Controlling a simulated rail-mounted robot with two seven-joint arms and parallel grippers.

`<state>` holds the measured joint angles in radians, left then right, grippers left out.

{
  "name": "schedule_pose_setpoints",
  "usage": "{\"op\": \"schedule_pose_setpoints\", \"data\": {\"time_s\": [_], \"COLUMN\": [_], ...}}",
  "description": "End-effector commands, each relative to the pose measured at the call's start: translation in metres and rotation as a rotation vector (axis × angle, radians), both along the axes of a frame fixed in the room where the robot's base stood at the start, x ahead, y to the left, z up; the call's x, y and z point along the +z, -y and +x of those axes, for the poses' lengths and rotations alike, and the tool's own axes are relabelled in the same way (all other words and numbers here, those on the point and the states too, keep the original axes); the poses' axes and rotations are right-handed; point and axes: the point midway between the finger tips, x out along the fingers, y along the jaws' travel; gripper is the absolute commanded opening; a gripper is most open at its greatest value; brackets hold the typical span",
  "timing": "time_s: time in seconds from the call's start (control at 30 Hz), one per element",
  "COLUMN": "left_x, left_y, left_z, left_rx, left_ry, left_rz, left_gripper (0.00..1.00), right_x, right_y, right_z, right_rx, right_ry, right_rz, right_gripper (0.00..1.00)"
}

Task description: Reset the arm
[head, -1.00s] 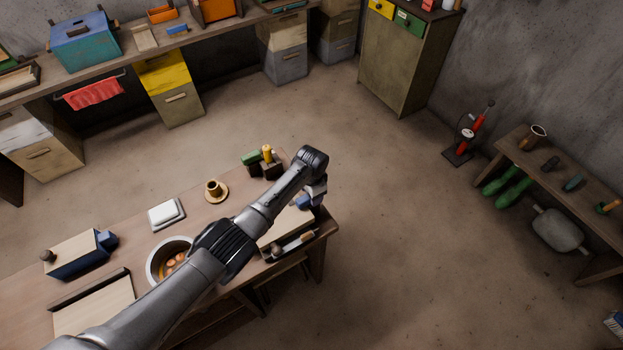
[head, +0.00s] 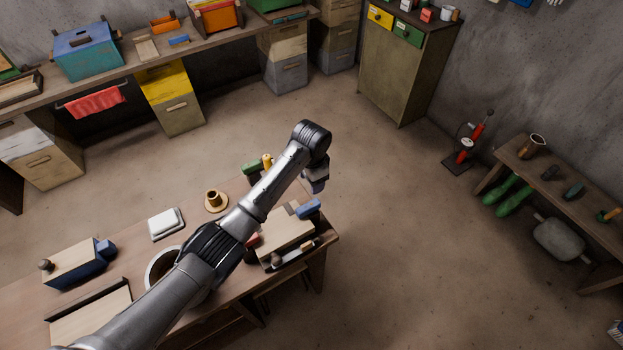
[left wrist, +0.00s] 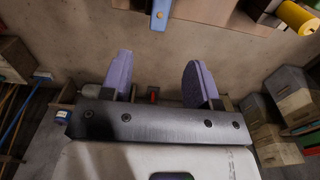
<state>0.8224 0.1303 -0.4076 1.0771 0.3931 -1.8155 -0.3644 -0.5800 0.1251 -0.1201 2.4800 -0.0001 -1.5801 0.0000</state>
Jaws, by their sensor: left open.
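My left arm reaches across the wooden table (head: 120,240) from the lower left of the head view. My left gripper (head: 316,184) hangs off the table's right end, above the floor, and looks clear of everything. In the left wrist view its two purple fingers (left wrist: 157,78) are wide apart with nothing between them. My right gripper does not show. I cannot make out a beam scale for certain.
Open floor lies to the right.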

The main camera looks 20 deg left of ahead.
Motion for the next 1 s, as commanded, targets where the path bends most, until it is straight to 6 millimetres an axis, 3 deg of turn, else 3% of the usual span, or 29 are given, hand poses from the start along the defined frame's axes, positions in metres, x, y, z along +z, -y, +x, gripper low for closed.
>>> {"op": "schedule_pose_setpoints", "data": {"time_s": [0.47, 0.67, 0.87, 1.0], "left_x": [0.000, 0.000, 0.069, 0.142], "left_y": [0.000, -0.001, 0.014, 0.023], "left_z": [0.000, 0.007, 0.030, 0.035], "left_rx": [0.003, 0.117, 0.190, 0.222], "left_ry": [0.000, 0.043, 0.324, 0.562], "left_rz": [0.000, 0.005, -0.014, -0.071], "left_gripper": [0.55, 0.55, 0.55, 0.55], "right_x": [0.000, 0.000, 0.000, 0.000], "right_y": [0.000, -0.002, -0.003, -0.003], "right_z": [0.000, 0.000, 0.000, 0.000], "right_rx": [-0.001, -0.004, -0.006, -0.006], "right_ry": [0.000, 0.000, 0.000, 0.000], "right_rz": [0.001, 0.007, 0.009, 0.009], "right_gripper": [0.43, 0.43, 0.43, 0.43]}}
